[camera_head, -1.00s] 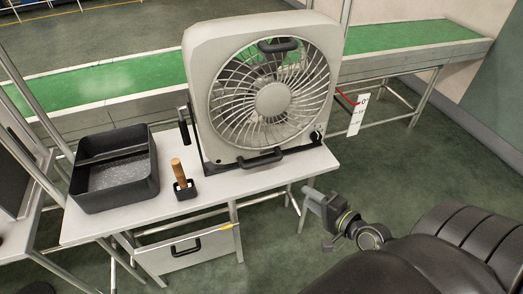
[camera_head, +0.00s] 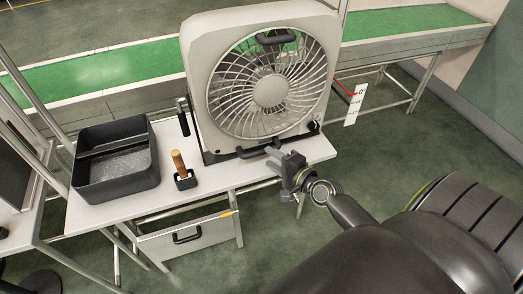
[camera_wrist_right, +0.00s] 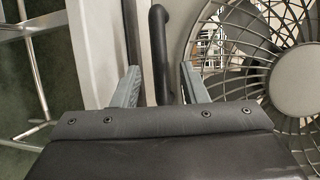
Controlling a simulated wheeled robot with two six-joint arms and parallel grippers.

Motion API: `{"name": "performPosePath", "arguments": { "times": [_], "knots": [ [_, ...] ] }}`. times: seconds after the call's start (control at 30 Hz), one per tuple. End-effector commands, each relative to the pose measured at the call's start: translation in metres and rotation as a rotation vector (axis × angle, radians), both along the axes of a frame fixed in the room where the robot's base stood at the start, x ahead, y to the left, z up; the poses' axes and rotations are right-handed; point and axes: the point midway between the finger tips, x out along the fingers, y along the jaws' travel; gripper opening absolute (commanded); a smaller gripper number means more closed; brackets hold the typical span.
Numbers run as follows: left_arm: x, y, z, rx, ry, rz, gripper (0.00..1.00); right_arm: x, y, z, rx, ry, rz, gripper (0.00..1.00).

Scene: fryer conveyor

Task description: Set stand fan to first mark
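The white stand fan (camera_head: 200,90) stands upright on the near table, with a round grille, a top handle and a black lower handle (camera_head: 255,150). A small dark knob (camera_head: 313,126) is at its lower right corner. My right gripper (camera_head: 280,158) is at the right end of the lower handle. In the right wrist view, its fingers (camera_wrist_right: 158,75) are apart, with a dark bar (camera_wrist_right: 158,45) between them; contact cannot be told. The grille (camera_wrist_right: 235,45) fills the right side there. A white tag with marks (camera_head: 354,105) and a red pointer (camera_head: 343,88) is right of the fan. My left gripper is out of view.
The white table (camera_head: 105,213) also bears a black basin (camera_head: 115,178) and a wooden-handled item in a small black holder (camera_head: 185,181). A drawer (camera_head: 188,236) is below. A green conveyor (camera_head: 100,83) runs behind. The floor to the right is open.

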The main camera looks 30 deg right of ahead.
Motion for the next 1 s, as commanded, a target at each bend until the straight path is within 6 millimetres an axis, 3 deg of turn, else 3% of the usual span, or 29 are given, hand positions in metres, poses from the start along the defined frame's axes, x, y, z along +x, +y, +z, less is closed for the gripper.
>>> {"name": "performPosePath", "arguments": {
  "times": [0.1, 0.3, 0.7, 1.0],
  "knots": [
    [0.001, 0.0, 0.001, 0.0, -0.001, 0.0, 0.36, 0.022, 0.004, -0.003, 0.0, -0.002, 0.0, 0.4],
    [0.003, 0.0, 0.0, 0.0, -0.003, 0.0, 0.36, 0.044, 0.007, -0.009, 0.001, 0.0, 0.0, 0.4],
    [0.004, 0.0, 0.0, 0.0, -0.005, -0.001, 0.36, 0.051, 0.008, -0.01, -0.001, 0.001, 0.0, 0.4],
    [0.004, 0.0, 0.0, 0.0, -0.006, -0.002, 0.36, 0.05, 0.008, -0.01, -0.001, 0.001, 0.0, 0.02]
  ]
}}
